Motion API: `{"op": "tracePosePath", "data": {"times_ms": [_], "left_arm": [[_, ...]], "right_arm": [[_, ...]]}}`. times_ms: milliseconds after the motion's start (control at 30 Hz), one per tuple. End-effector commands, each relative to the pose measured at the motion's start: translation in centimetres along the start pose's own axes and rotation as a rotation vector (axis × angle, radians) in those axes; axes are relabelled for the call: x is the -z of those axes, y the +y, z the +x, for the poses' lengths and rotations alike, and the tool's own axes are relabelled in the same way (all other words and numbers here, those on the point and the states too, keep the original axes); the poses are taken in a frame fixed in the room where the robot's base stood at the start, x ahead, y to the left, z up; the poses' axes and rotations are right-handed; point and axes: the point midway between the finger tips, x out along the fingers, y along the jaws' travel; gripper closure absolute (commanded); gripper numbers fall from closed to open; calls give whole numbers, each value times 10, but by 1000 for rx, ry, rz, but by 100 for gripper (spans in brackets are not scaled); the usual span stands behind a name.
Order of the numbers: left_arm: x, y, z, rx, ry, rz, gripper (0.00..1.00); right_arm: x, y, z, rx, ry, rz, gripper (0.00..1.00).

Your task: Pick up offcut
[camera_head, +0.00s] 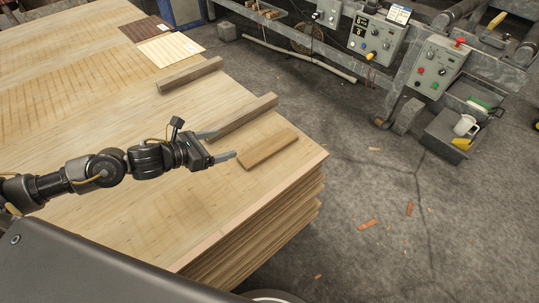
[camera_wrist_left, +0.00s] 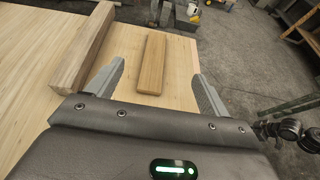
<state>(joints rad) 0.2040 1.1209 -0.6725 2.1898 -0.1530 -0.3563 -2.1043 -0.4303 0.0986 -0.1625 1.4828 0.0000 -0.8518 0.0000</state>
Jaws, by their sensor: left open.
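The offcut (camera_head: 268,150) is a short, flat brown wood piece lying on the veneer stack (camera_head: 222,247) near its right corner. In the left wrist view the offcut (camera_wrist_left: 152,64) lies ahead of and between the two fingers, closer to the left one. My left gripper (camera_head: 221,146) is open and empty, left of the offcut and apart from it. Its spread fingers show in the left wrist view (camera_wrist_left: 156,88). My right gripper is not in view.
Two longer wood bars, one near (camera_head: 236,119) and one farther (camera_head: 190,75), lie on the stack behind the offcut. Two veneer sample sheets (camera_head: 171,49) lie at the back. Machinery with control boxes (camera_head: 437,66) stands across the grey floor, which holds scattered wood chips.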

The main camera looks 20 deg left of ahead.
Motion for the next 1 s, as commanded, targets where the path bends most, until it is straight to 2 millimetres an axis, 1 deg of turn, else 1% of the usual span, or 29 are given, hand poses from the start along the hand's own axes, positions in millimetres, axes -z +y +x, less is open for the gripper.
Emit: {"op": "tracePosePath", "data": {"times_ms": [33,100,167,200,333,400,500,600,700,767,900,1000], "left_arm": [[24,0,10,0,0,0,20],[42,0,17,0,0,0,20],[57,0,24,0,0,0,20],[65,0,27,0,0,0,20],[83,0,34,0,0,0,20],[88,0,36,0,0,0,20],[91,0,38,0,0,0,20],[91,0,38,0,0,0,20],[90,0,41,0,-1,-1,20],[89,1,47,-1,-3,-2,20],[89,0,70,0,-3,-3,20],[90,1,84,-1,-3,-2,20]], "right_arm": [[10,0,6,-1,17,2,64],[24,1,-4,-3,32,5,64],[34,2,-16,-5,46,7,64],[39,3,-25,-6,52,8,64],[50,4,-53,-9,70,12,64],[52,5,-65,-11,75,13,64],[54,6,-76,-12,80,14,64],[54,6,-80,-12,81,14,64],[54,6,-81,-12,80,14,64],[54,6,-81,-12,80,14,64],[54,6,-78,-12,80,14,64],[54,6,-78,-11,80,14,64]]}}
